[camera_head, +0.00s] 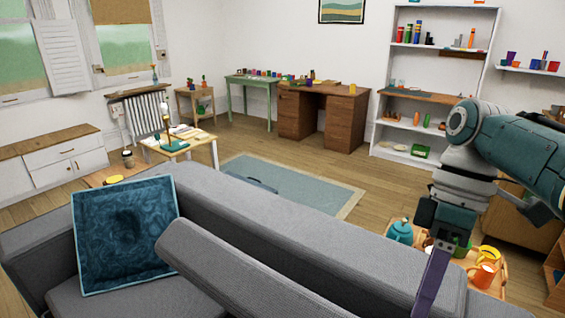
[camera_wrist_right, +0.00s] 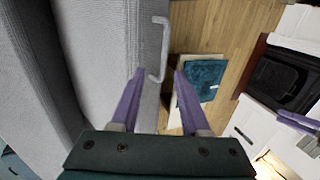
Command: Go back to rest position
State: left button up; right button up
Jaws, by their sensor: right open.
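My right gripper (camera_head: 430,290) hangs at the lower right of the head view, in front of the grey sofa (camera_head: 300,230) and near a low wooden tray table (camera_head: 458,262). In the right wrist view my right gripper (camera_wrist_right: 160,74) shows two purple fingers set apart, with nothing held between them. A thin grey hooked bar (camera_wrist_right: 165,45) shows beyond the fingertips; I cannot tell what it belongs to. My left gripper is not in the head view. A purple finger-like piece (camera_wrist_right: 298,121) at the right edge of the wrist view may be part of it.
A teal cushion (camera_head: 127,232) leans on the sofa. A teal teapot (camera_head: 401,231) and an orange mug (camera_head: 484,275) stand on the tray table, close to my right gripper. A rug (camera_head: 300,190) lies on open floor behind the sofa. A desk (camera_head: 325,115) and shelf stand farther back.

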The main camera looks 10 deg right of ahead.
jog(key=s+f+h, duration=0.1)
jog(key=s+d+f+m+t, duration=0.1)
jog(key=s+f+h, duration=0.1)
jog(key=f, duration=0.1)
jog(key=shift+s+d+m+h, duration=0.3)
jog(key=shift+s+d+m, duration=0.05)
jog(key=shift+s+m, duration=0.05)
jog(key=shift+m+t+h, duration=0.6)
jog(key=shift+m+t, duration=0.1)
jog(key=shift+t, duration=0.2)
jog(key=s, duration=0.1)
jog(key=s+a, duration=0.1)
jog(key=s, duration=0.2)
jog(key=shift+a+f, duration=0.2)
jog(key=shift+f, duration=0.1)
jog(key=s+a+r+m+t+y, duration=0.1)
jog(key=s+a+r+m+t, duration=0.25)
jog(key=s+a+r, duration=0.45)
notch_tip(320, 180, up, 27)
jog(key=p, duration=2.8)
jog(key=shift+d, duration=0.45)
jog(key=shift+s+n, duration=0.1)
jog(key=shift+n, duration=0.15)
